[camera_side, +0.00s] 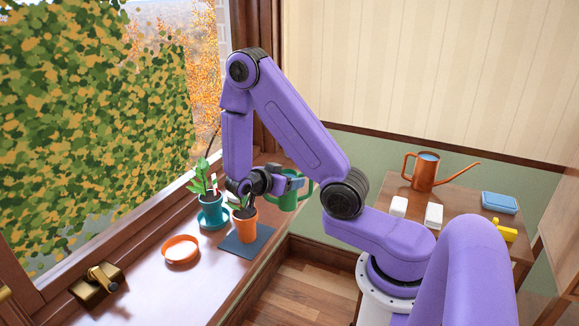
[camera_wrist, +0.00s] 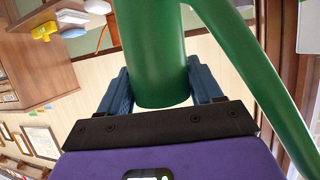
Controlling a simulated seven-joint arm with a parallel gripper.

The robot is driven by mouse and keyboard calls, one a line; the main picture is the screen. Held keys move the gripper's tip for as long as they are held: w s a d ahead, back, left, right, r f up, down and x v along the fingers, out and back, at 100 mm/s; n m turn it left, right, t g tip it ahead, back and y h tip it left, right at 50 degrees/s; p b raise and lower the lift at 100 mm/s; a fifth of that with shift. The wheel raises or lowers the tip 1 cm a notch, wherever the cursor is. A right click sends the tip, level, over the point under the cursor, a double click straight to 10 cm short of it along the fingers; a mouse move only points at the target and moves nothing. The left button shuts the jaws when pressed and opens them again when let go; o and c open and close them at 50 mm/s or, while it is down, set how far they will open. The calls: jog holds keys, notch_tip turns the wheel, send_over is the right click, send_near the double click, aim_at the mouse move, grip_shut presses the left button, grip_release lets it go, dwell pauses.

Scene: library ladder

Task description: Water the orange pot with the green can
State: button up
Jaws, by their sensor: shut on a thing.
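The green can (camera_side: 287,190) is held in the air above the sill's right edge, partly hidden behind my gripper in the side view. In the wrist view the can's green body (camera_wrist: 152,50) sits between the two blue fingers of my gripper (camera_wrist: 160,90), which is shut on it. The orange pot (camera_side: 246,225) stands upright on a dark blue mat (camera_side: 259,243), with a plant in it partly hidden by my wrist. The can and gripper are up and to the right of the pot. The can's spout tip is not clearly visible.
A teal pot (camera_side: 211,214) with a leafy plant stands on a teal saucer behind the orange pot. A copper can (camera_side: 425,172), white blocks and a blue box (camera_side: 499,203) are on the side table.

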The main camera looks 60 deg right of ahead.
aim_at(289, 195)
jog(key=shift+s+a+f+g+h, duration=0.15)
jog(key=shift+s+a+f+g, duration=0.1)
jog(key=shift+a+f+g, duration=0.25)
jog(key=shift+s+a+f+g+h, duration=0.15)
jog(key=shift+s+a+f, duration=0.2)
jog(key=shift+f, duration=0.3)
jog(key=shift+s+a+f+g+h, duration=0.15)
jog(key=shift+a+f+g, duration=0.2)
jog(key=shift+a+f, duration=0.2)
jog(key=shift+d+f+g+h, duration=0.1)
jog(key=shift+f+g+h, duration=0.2)
jog(key=shift+h, duration=0.15)
jog(key=shift+r, duration=0.1)
jog(key=shift+r, duration=0.1)
jog(key=shift+r+n+h, duration=0.3)
jog(key=shift+r, duration=0.1)
jog(key=shift+w+r+h, duration=0.1)
jog(key=shift+r+h, duration=0.15)
jog(key=shift+h, duration=0.05)
jog(key=shift+r+n+g, duration=0.1)
jog(key=shift+n+g, duration=0.2)
